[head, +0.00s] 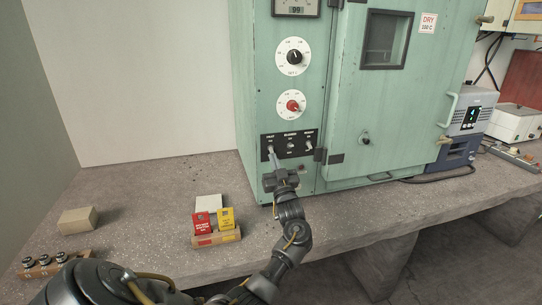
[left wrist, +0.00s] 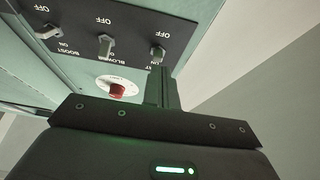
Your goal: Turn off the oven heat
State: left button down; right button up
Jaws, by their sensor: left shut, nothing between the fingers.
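The green oven (head: 335,110) stands on the bench. Its dark switch panel (head: 304,133) carries a row of three toggle switches and also shows in the left wrist view (left wrist: 130,29), with OFF and ON marks. My left gripper (head: 272,155) is shut and empty, its fingertips in front of the leftmost switch, whose lever they partly hide in the head view. In the left wrist view the shut fingers (left wrist: 158,72) end right by that end switch (left wrist: 157,52); its label is partly covered. I cannot tell whether they touch it or which way its lever points. My right gripper is out of view.
Above the panel sit a red-centred dial (head: 292,104) and a black-centred dial (head: 294,57). A wooden holder (head: 217,240) with red and yellow tags and a beige block (head: 77,221) lie on the bench to the left. A grey-blue device (head: 469,120) stands right of the oven.

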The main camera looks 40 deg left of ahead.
pick_arm(q)
jog(key=s+d+f+b, duration=0.1)
jog(key=s+d+f, duration=0.2)
jog(key=f, duration=0.2)
jog(key=shift+d, duration=0.3)
jog(key=shift+w, duration=0.1)
